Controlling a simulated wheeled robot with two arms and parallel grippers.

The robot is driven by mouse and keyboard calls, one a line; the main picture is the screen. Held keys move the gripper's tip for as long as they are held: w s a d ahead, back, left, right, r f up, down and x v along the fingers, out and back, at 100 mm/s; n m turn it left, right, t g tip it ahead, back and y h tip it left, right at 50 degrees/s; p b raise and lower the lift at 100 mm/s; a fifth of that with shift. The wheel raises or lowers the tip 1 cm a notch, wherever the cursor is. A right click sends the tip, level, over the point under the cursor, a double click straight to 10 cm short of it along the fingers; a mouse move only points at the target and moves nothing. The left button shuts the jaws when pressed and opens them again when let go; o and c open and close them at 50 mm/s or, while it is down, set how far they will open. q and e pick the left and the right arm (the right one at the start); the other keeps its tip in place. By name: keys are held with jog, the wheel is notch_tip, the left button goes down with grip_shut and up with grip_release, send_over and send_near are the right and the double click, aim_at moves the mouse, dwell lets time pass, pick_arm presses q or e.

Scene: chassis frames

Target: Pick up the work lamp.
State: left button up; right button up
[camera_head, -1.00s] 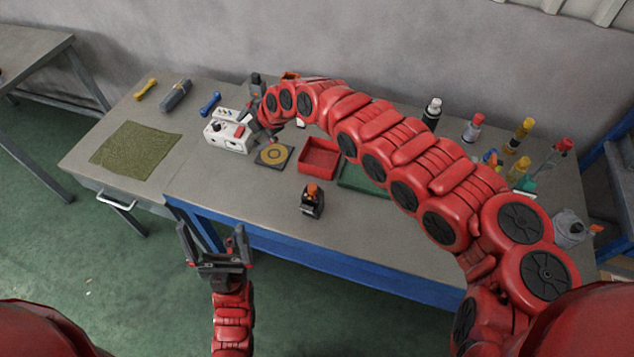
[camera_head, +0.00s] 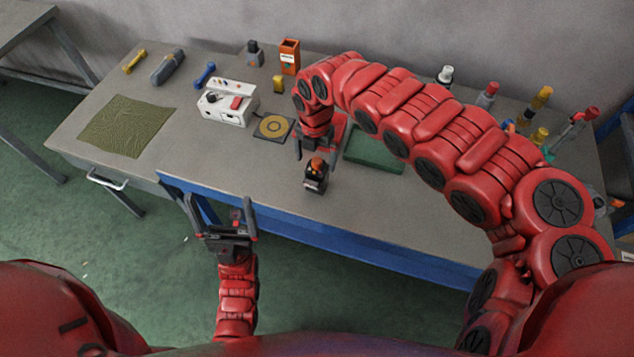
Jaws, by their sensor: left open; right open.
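A small black object with an orange top (camera_head: 316,178) stands near the bench's front edge; it may be the work lamp, but I cannot tell for sure. My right gripper (camera_head: 314,150) points down just behind it in the picture, its fingers partly hidden by its own wrist. It is open, and I see nothing held. Whether it touches the black object is unclear. My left gripper (camera_head: 222,213) is open and empty, in front of the bench's front edge and away from all objects.
The bench (camera_head: 225,165) also bears a green cloth (camera_head: 127,126), a white box (camera_head: 228,103), a dark pad with a yellow ring (camera_head: 273,127), a red tray (camera_head: 336,130) and a green mat (camera_head: 374,152). Several bottles stand at right. The front left is clear.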

aim_at(317, 172)
jog(key=shift+s+f, duration=0.1)
jog(key=shift+f, duration=1)
notch_tip(317, 172, down, 4)
jog(key=shift+d+f+p, duration=0.1)
jog(key=shift+d+p, duration=0.05)
jog(key=shift+p, duration=0.8)
jog(key=shift+f, duration=0.35)
grip_shut()
